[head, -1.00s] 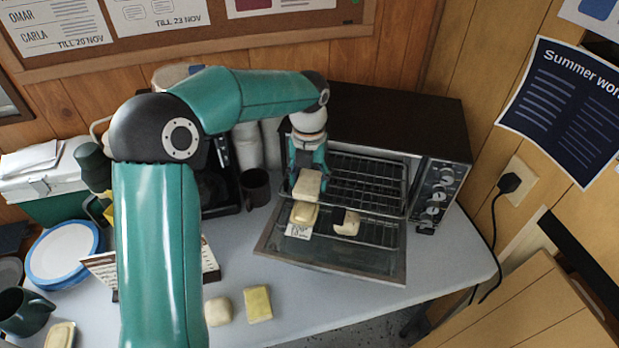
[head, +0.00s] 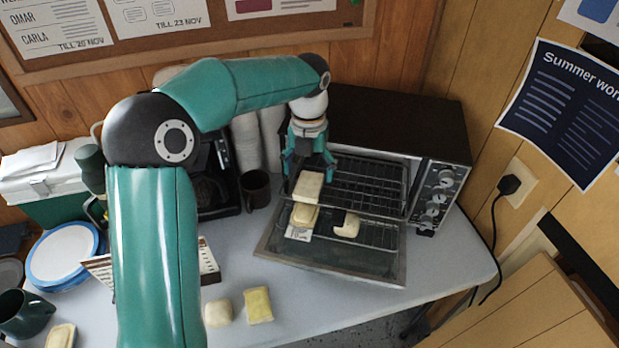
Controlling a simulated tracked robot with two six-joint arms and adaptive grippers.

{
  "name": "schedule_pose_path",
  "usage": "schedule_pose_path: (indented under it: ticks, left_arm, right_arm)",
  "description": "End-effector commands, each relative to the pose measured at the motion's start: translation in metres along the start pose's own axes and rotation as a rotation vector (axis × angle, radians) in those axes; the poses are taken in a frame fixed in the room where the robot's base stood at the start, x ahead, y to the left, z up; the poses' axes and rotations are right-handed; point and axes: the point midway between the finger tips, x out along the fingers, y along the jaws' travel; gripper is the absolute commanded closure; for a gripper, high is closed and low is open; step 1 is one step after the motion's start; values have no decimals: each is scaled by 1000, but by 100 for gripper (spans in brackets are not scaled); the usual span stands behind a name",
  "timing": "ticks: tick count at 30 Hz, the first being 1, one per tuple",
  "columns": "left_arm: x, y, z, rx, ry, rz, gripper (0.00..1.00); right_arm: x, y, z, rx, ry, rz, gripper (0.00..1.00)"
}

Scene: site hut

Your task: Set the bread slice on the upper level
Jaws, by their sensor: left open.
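A pale bread slice (head: 308,186) lies at the front left of the toaster oven's upper wire rack (head: 368,188). Its front end reaches out over the rack's front edge. My left gripper (head: 309,172) is open just behind and above the slice, fingers pointing down. I cannot tell whether a finger still touches it. The lower wire rack (head: 378,236) sticks out below, over the lowered glass door (head: 335,262). A yellowish slab (head: 303,215) and a small pale piece (head: 346,226) are at that lower level. My right gripper is out of view.
The oven body (head: 400,120) stands behind, with knobs on its right. A dark mug (head: 256,190) stands left of it. A yellow block (head: 258,305) and a pale bun (head: 217,312) lie on the table front. The table right of the door is clear.

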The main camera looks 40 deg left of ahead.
Motion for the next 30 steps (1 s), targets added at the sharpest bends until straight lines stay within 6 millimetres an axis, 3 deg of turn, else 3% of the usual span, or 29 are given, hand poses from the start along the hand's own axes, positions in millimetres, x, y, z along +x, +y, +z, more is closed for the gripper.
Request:
schedule_pose_path:
  ticks: [6, 12, 30]
  left_arm:
    - [-48, -1, 1, 1, -5, -2, 16]
    - [-77, -1, 1, 1, -2, -1, 16]
    - [-85, -1, 0, 2, 0, 0, 16]
  right_arm:
    - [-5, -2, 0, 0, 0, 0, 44]
    - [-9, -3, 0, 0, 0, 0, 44]
    - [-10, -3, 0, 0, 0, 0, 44]
